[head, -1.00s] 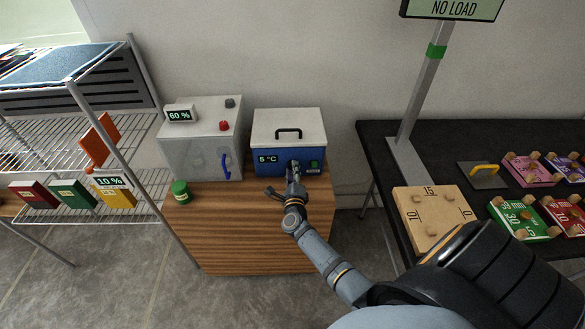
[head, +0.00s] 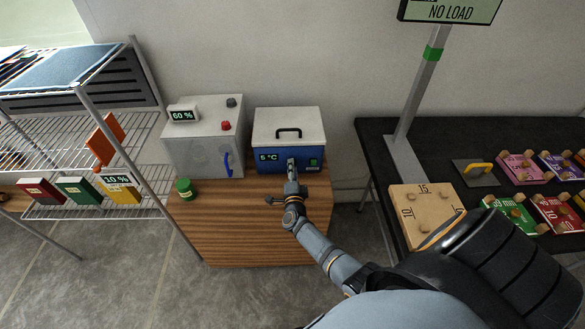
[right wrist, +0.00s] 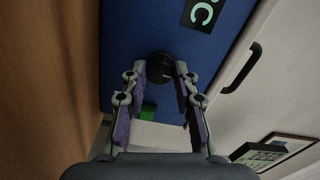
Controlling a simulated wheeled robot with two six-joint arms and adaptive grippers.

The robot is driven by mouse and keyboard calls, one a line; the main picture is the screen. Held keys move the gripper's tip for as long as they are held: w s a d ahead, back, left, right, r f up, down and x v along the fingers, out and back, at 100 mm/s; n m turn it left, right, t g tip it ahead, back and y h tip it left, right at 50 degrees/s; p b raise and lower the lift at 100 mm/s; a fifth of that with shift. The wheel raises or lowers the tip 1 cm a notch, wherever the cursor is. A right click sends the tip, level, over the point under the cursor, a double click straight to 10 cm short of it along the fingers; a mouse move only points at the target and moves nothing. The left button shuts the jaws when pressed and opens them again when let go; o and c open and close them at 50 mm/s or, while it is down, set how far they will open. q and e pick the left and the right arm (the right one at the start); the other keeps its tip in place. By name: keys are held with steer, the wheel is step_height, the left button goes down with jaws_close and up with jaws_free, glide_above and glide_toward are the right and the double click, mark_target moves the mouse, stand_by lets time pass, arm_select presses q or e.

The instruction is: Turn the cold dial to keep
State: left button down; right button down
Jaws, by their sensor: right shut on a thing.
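The cold box (head: 272,160) is blue with a pale lid and stands on the wooden cabinet. Its display (head: 269,157) reads 5 °C. The dark round cold dial (right wrist: 160,68) is on the blue front, seen in the right wrist view between my fingertips. My right gripper (head: 292,164) reaches the box front from below, and its fingers (right wrist: 161,75) are closed around the dial's sides. In the head view the gripper hides the dial. Which mark the dial points to cannot be read. My left gripper is not in view.
A grey box (head: 205,150) with a 60 % display stands left of the cold box, with a green jar (head: 185,188) in front. A wire rack (head: 60,211) is at the left. A black table (head: 376,150) with boards and weights is at the right.

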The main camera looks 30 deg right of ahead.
stand_by(0.6)
steer(key=c, duration=1)
jaws_free()
steer(key=shift+s, duration=0.1)
steer(key=v, duration=1.2)
